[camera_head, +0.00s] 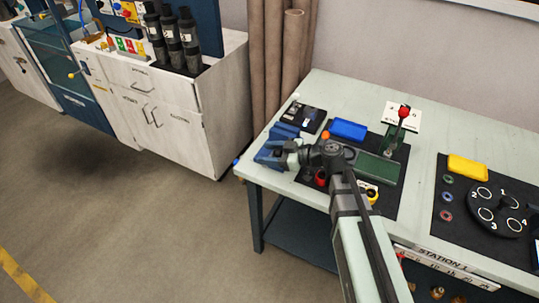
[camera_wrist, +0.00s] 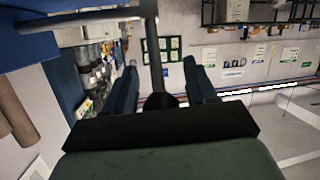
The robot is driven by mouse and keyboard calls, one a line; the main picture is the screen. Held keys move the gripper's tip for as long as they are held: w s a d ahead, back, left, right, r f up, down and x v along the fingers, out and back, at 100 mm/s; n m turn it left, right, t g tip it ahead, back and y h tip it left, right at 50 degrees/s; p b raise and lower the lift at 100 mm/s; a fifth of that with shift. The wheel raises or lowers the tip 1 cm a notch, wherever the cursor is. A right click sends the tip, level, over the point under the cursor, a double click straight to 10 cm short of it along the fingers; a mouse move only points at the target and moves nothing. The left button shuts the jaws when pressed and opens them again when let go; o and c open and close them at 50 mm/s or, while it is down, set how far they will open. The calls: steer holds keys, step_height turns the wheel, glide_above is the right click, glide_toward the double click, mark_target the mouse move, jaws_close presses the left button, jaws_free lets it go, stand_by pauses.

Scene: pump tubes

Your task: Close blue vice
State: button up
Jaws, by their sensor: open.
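The blue vice (camera_head: 283,133) sits at the left end of the pale green table, close to its edge. In the wrist view, a blue block that looks like part of the vice (camera_wrist: 38,48) fills the upper left corner. My gripper (camera_head: 281,157) is at the near side of the vice and covers part of it. In the wrist view, my gripper (camera_wrist: 160,78) is open, with its two dark blue fingers apart. A grey rod (camera_wrist: 154,48), apparently the vice's handle, runs between the fingers. I cannot tell whether either finger touches it. The vice's jaw gap is hidden.
A dark device (camera_head: 305,117), a blue box (camera_head: 348,129) and a green lever press with a red knob (camera_head: 404,112) stand nearby. A yellow box (camera_head: 467,167) and a numbered black dial (camera_head: 500,209) are farther right. Floor left of the table is clear.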

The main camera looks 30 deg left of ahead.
step_height(320, 180, up, 9)
stand_by(0.6)
